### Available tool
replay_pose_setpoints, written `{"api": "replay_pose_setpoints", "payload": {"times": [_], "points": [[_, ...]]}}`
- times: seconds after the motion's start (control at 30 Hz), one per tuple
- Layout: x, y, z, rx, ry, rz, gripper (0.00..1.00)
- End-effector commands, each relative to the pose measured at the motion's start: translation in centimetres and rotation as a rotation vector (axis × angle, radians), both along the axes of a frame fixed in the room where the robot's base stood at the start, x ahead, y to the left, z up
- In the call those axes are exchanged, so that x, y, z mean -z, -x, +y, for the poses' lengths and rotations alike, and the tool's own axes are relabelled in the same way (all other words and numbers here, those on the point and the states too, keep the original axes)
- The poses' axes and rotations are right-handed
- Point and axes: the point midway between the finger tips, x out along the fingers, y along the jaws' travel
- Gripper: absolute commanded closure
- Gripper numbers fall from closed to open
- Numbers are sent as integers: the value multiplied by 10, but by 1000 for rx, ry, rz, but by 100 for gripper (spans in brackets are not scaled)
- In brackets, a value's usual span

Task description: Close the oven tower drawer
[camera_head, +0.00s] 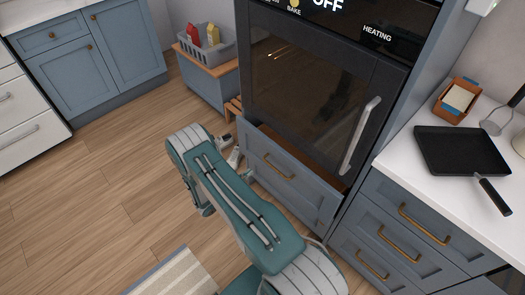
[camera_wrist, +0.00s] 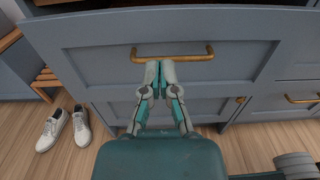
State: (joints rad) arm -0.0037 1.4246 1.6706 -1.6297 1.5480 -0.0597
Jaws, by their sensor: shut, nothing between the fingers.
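The oven tower drawer (camera_head: 290,178) is a blue-grey panel with a brass handle (camera_head: 278,168), under the dark oven. It stands pulled out, with a strip of its wooden inside showing above the front. In the wrist view the drawer front (camera_wrist: 245,60) fills the upper middle, with its handle (camera_wrist: 185,57) across it. My gripper (camera_wrist: 160,70) is shut and empty, its fingertips at the left half of the handle. I cannot tell whether they touch it. In the head view my gripper (camera_head: 232,156) is partly hidden by my arm, near the drawer's left end.
The oven door (camera_head: 310,90) above is shut. A counter with a black pan (camera_head: 460,150) stands right, above drawers. A blue bench with a grey basket (camera_head: 207,48) is at the back. White shoes (camera_wrist: 65,128) lie on the floor at left.

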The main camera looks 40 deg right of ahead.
Motion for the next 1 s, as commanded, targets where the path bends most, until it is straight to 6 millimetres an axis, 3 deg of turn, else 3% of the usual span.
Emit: {"api": "replay_pose_setpoints", "payload": {"times": [0.17,0.7,1.0], "points": [[0,-1,-7,-15,22,-19,100],[0,-8,-104,-10,20,-17,100],[0,-12,-136,-14,20,-16,100]]}}
